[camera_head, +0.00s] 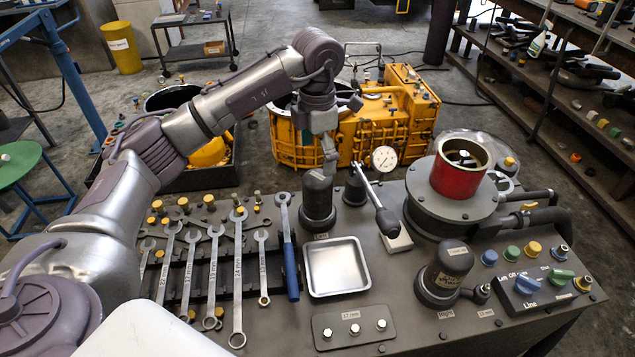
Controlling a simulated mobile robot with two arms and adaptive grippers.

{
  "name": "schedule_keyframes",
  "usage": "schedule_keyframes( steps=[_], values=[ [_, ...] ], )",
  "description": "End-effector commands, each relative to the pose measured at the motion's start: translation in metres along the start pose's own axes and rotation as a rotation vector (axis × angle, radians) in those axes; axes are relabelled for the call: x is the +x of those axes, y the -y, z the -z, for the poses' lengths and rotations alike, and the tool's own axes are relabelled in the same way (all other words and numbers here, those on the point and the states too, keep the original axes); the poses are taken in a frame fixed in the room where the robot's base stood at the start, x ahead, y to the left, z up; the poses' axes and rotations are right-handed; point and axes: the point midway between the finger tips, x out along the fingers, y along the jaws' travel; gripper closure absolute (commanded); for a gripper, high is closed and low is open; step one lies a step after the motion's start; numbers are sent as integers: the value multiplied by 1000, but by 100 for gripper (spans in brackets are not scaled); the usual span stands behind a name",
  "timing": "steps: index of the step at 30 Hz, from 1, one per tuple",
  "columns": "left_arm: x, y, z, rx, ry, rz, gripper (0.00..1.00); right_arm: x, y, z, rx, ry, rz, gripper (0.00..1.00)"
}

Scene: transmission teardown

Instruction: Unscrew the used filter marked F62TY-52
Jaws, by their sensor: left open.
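I cannot read the marking F62TY-52 on anything here. Several dark canister shapes stand on the grey workbench (400,325). One dark canister (318,197) is at the back middle, upright, with a small label in front of its base. A smaller dark one (355,188) is just right of it. A third dark canister (443,272) stands at the front right, with pale writing on its side and a small tag on top. My left gripper (329,160) points down just above the back middle canister, open and apparently empty. The gap to its top is hard to judge. My right gripper is out of view.
Several wrenches (239,270) and a blue-handled tool (289,255) lie at the left. An empty metal tray (336,267) is in the middle. A red cylinder (459,180) on a round base, a pressure gauge (384,158) and a control box (545,287) stand around. A yellow transmission (390,125) is behind.

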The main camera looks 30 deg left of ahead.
Motion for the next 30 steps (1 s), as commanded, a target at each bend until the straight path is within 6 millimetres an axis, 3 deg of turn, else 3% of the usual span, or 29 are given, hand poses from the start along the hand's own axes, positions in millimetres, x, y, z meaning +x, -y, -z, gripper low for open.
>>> schedule_keyframes(
  steps=[3, 6, 15, 28, 30],
  values=[
    [3, 0, 0, 177, 1, 0, 4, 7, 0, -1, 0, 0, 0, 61],
    [32, 0, 0, 163, -2, 1, 4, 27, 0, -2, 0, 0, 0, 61],
    [70, 0, 0, 160, 0, 0, 4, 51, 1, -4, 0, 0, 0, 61],
    [75, 0, 0, 159, 0, 0, 4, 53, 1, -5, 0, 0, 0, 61],
    [75, 0, 0, 159, 0, 0, 16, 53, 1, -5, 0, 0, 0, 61]
  ],
)
